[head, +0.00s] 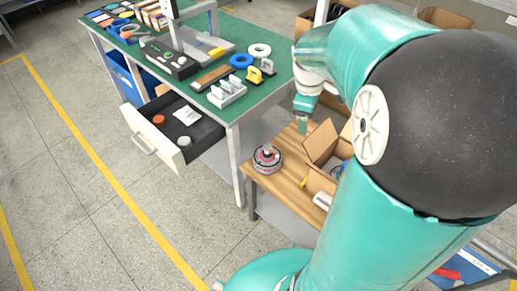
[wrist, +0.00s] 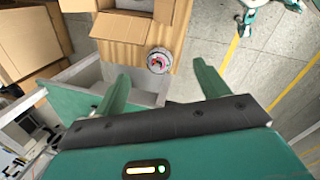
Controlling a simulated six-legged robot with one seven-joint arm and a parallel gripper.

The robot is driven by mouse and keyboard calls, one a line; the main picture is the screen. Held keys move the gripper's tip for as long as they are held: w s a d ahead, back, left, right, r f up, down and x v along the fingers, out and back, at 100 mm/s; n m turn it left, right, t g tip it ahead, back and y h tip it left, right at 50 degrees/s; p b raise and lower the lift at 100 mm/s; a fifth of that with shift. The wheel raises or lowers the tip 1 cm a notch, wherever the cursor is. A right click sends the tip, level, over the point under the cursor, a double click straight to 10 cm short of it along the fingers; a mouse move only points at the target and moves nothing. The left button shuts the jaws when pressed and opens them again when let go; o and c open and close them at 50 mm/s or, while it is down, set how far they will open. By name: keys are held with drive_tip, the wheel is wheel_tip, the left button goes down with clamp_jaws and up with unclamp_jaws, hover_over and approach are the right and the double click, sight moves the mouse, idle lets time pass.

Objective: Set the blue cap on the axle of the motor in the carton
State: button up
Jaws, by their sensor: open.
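A round motor-like unit (head: 267,158) with a pink-red band and a grey top stands on the wooden side table, outside the carton. An open carton (head: 322,142) stands to its right; a bit of blue (head: 341,169) shows inside, but I cannot tell what it is. My arm hides much of the carton. I cannot clearly identify the blue cap. My gripper (head: 302,127) is above the table, near the carton. In the wrist view, my gripper (wrist: 161,72) has its fingers apart and nothing between them; the round unit (wrist: 158,60) shows beyond them, and the carton (wrist: 122,27) is at the top.
A green workbench (head: 262,84) holds a blue ring (head: 241,61), a white ring (head: 260,50) and several fixtures. Its open drawer (head: 175,128) holds an orange round part (head: 159,120) and a grey one (head: 184,141).

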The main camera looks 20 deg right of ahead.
drive_tip(key=s+a+r+m+t, duration=0.1)
drive_tip(key=s+a+r+m, duration=0.1)
drive_tip(key=a, duration=0.4)
drive_tip(key=s+a+r+m+t+y, duration=0.1)
drive_tip(key=s+a+r+m+t, duration=0.1)
drive_tip(key=s+a, duration=0.4)
drive_tip(key=s+a+r+m+t+y, duration=0.1)
drive_tip(key=s+a+r+m, duration=0.2)
drive_tip(key=a, duration=0.5)
drive_tip(key=shift+s+r+m+t, duration=0.35)
drive_tip(key=shift+s+m, duration=0.1)
drive_tip(key=shift+m, duration=0.35)
drive_tip(key=shift+d, duration=0.1)
drive_tip(key=c, duration=0.8)
